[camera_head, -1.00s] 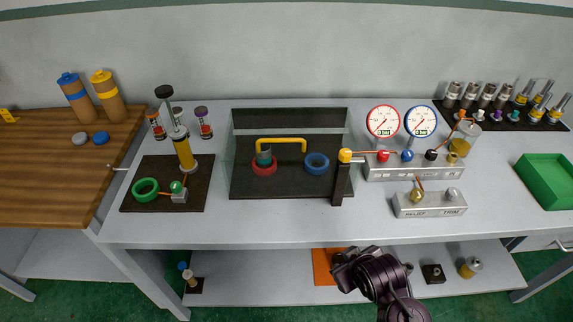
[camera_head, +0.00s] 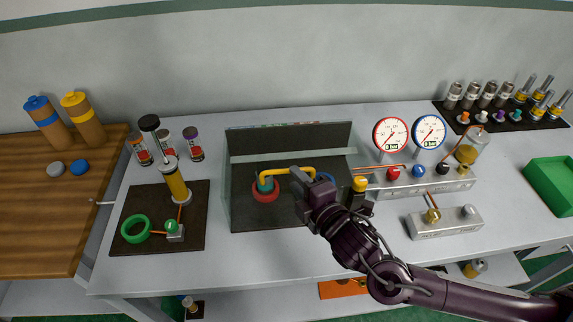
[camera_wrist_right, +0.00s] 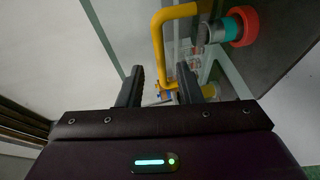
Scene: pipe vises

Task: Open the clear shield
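The clear shield (camera_head: 236,190) is a see-through box over a dark mat, with a yellow bar handle (camera_head: 285,171) across its front. It looks closed. My right gripper (camera_head: 301,182) is at the right end of the handle. In the right wrist view, its two fingers (camera_wrist_right: 160,78) are open and apart, and the yellow handle (camera_wrist_right: 157,42) shows ahead, in line with the gap. Whether the fingers touch it I cannot tell. My left gripper is not in view.
Inside the shield are a red ring with a teal part (camera_head: 265,188) and a blue ring, partly hidden by my gripper. A black post with a yellow top (camera_head: 360,184) stands close to my right wrist. Gauges (camera_head: 390,134) and a valve block (camera_head: 432,181) stand to the right.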

